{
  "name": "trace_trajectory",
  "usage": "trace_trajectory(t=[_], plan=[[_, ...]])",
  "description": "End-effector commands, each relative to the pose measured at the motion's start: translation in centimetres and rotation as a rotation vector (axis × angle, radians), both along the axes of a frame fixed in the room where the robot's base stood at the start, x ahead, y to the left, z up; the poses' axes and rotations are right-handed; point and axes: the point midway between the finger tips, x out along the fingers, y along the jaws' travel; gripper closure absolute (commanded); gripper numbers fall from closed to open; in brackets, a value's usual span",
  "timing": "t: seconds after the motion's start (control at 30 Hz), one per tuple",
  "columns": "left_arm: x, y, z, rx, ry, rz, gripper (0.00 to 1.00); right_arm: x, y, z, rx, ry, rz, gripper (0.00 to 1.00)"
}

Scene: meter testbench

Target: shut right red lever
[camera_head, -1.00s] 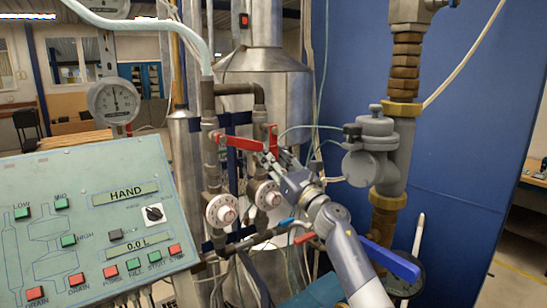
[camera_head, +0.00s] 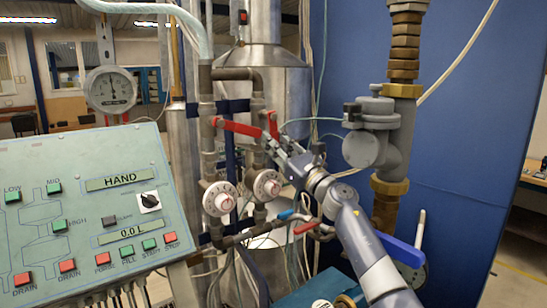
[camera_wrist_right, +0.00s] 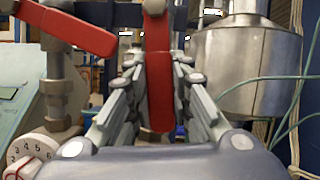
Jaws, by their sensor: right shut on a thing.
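The right red lever (camera_head: 273,124) is on the right-hand vertical pipe in the head view, partly hidden by my gripper. In the right wrist view the right red lever (camera_wrist_right: 158,75) hangs upright between my two fingers. My right gripper (camera_head: 277,145) comes in from the lower right and is shut on this lever; its fingers show on both sides of it in the right wrist view (camera_wrist_right: 158,95). The left red lever (camera_head: 239,128) lies nearly level, tilted slightly down to the right. My left gripper is not in view.
Two white dials (camera_head: 219,198) (camera_head: 267,185) sit on the pipes below the levers. A control panel (camera_head: 85,200) stands at the left. A thick grey and brass pipe (camera_head: 401,130) and a blue lever (camera_head: 401,250) are at the right. Thin hoses hang nearby.

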Motion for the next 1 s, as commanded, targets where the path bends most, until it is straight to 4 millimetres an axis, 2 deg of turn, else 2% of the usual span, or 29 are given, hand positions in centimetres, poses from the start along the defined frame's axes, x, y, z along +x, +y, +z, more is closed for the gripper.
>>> trace_trajectory(t=[0.03, 0.5, 0.6, 1.0], plan=[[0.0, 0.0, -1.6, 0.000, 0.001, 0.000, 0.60, 0.1, -0.1, -0.7, -0.019, -0.013, -0.002, 1.00], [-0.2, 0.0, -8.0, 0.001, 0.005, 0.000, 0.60, 1.1, -1.5, -0.1, -0.197, -0.139, -0.007, 1.00], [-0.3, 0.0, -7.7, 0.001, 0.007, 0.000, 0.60, 1.3, -1.8, 0.5, -0.243, -0.169, -0.005, 1.00], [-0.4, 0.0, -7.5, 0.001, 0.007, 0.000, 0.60, 1.4, -2.0, 0.7, -0.288, -0.207, -0.004, 1.00]])
